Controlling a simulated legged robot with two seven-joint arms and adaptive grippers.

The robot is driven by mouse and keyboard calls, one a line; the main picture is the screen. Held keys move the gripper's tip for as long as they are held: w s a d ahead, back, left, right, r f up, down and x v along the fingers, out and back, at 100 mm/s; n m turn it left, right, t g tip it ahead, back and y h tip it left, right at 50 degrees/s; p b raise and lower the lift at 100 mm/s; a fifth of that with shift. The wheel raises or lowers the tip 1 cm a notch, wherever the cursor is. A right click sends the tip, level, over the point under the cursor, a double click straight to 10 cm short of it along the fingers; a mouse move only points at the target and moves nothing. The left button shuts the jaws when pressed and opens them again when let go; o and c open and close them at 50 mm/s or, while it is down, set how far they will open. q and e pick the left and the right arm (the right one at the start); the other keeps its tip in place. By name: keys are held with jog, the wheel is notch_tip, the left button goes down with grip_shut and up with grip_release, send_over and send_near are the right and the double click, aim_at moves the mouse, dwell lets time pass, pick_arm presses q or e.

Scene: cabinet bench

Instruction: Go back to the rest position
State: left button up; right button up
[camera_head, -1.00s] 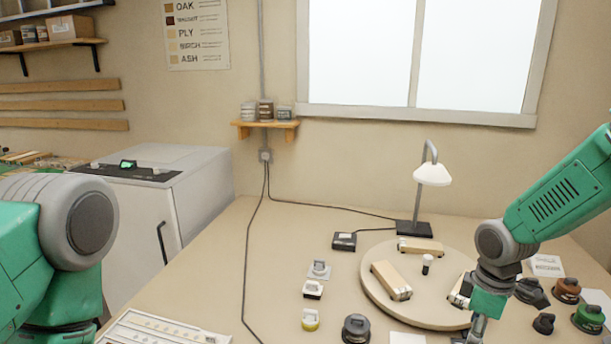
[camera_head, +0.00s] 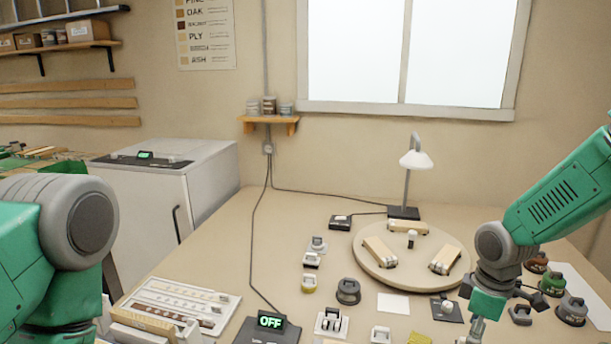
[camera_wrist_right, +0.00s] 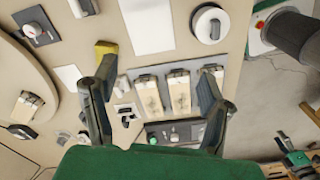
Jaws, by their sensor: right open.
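My right arm comes in from the right in the head view, over the bench's right side. Its gripper (camera_head: 478,328) points down at the bottom edge and is partly cut off. In the right wrist view my right gripper (camera_wrist_right: 157,75) is open, its two dark fingers wide apart with nothing held between them. Beyond and below the fingers is a grey tray with pale wooden pieces (camera_wrist_right: 180,95). My left arm shows as a green and grey joint at the left of the head view; its gripper is out of view.
A round turntable (camera_head: 436,281) bears wooden blocks, with a lamp (camera_head: 416,160) behind it. A sign reading OFF (camera_head: 270,322), a knobbed device (camera_head: 348,291) and a pale tray (camera_head: 226,317) stand in front. Dark, green and orange-brown round things (camera_head: 552,284) lie right. A grey cabinet (camera_head: 215,185) stands left.

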jog(key=s+a+f+m+y, duration=0.1)
jog(key=s+a+f+m, duration=0.2)
jog(key=s+f, duration=0.4)
jog(key=s+a+f+m, duration=0.2)
jog(key=s+f, duration=0.5)
jog(key=s, duration=0.1)
jog(key=s+d+f+m+h, duration=0.1)
jog(key=s+f+m, duration=0.15)
jog(key=s, duration=0.65)
jog(key=s+d+f+m, duration=0.15)
jog(key=s+m, duration=0.25)
jog(key=s, duration=0.5)
pick_arm(q)
notch_tip(320, 180, down, 10)
jog(key=b, duration=1)
jog(key=shift+w, duration=0.2)
pick_arm(e)
jog(key=w+a+f+n, duration=0.1)
jog(key=w+f, duration=0.3)
jog(key=f, duration=0.5)
jog(key=shift+a+f+t, duration=0.2)
jog(key=shift+a+t, duration=0.1)
jog(key=shift+a, duration=0.05)
